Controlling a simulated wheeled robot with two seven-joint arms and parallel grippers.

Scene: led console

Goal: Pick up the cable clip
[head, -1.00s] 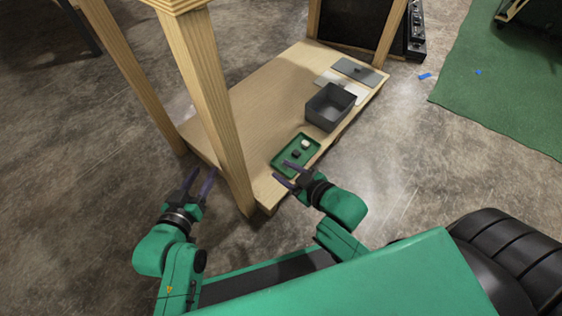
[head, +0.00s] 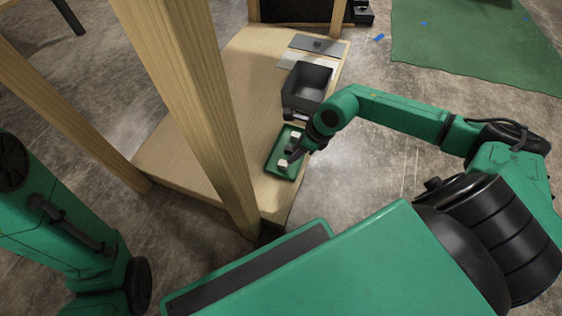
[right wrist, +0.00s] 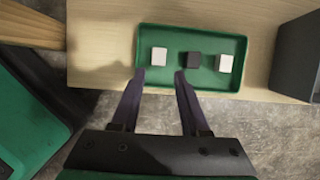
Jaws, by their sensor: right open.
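A shallow green tray (right wrist: 207,82) lies on the wooden platform and holds two white blocks and one dark block in a row. The left white block (right wrist: 159,56) is in line with the gap between my fingers. The dark block (right wrist: 193,59) is in the middle and the other white block (right wrist: 224,63) is to the right. I cannot tell which is the cable clip. My right gripper (right wrist: 159,78) is open and empty, its tips at the tray's near edge. The tray also shows in the head view (head: 273,161), partly hidden by that gripper. My left gripper is out of view.
A grey open bin (head: 307,88) stands just beyond the tray. A flat grey plate (head: 318,45) and a pale sheet (head: 305,64) lie behind it. A wooden post (head: 197,110) rises left of the tray. The platform's middle (head: 245,75) is clear.

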